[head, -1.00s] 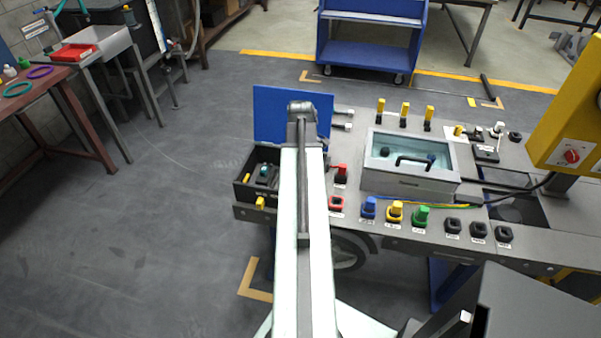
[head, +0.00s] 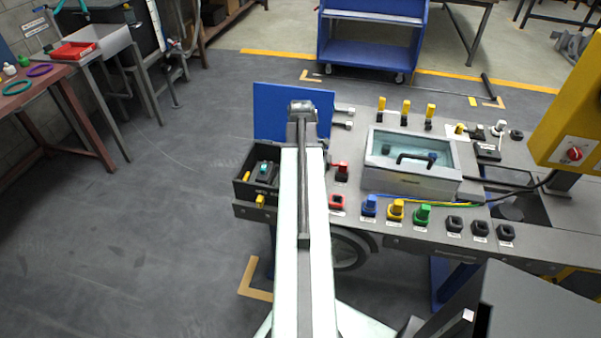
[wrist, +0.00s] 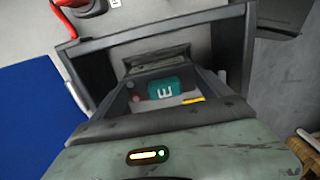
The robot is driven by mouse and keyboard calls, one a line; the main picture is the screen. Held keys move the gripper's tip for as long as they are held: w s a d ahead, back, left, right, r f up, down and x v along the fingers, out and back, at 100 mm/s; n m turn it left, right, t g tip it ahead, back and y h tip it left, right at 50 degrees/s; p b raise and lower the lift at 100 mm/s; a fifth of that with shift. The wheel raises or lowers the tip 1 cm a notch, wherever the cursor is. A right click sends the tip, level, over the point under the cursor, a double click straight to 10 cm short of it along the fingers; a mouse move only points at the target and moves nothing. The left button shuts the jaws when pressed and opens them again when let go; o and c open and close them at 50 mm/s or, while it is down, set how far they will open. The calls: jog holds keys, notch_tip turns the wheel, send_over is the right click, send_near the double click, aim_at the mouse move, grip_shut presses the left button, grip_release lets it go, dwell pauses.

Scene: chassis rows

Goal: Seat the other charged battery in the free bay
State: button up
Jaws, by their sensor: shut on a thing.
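In the wrist view, a dark battery with a teal patch and a pale letter mark (wrist: 166,87) lies between the dark jaws of my gripper (wrist: 160,92). The gripper is shut on it. They are inside or just over a dark box whose wall (wrist: 246,50) rises around them. In the head view, the same black box (head: 243,190) stands at the left end of the bench, with a dark item with a teal patch (head: 264,169) in it. My arm hides the box's right part and most of my gripper. How deep the battery sits, and the bay under it, cannot be told.
A blue panel (head: 272,112) stands upright behind the box. A red-handled part (head: 341,170) is just right of it. A lidded clear-topped case (head: 410,183) and coloured connectors (head: 396,211) fill the bench further right. Floor is clear to the left.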

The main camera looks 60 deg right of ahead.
jog(key=shift+f, duration=0.15)
jog(key=shift+f+b, duration=0.85)
jog(key=shift+b, duration=0.2)
jog(key=o, duration=1.9)
notch_tip(320, 180, up, 8)
jog(key=p, duration=0.8)
jog(key=shift+r, duration=0.1)
jog(key=shift+f, duration=0.2)
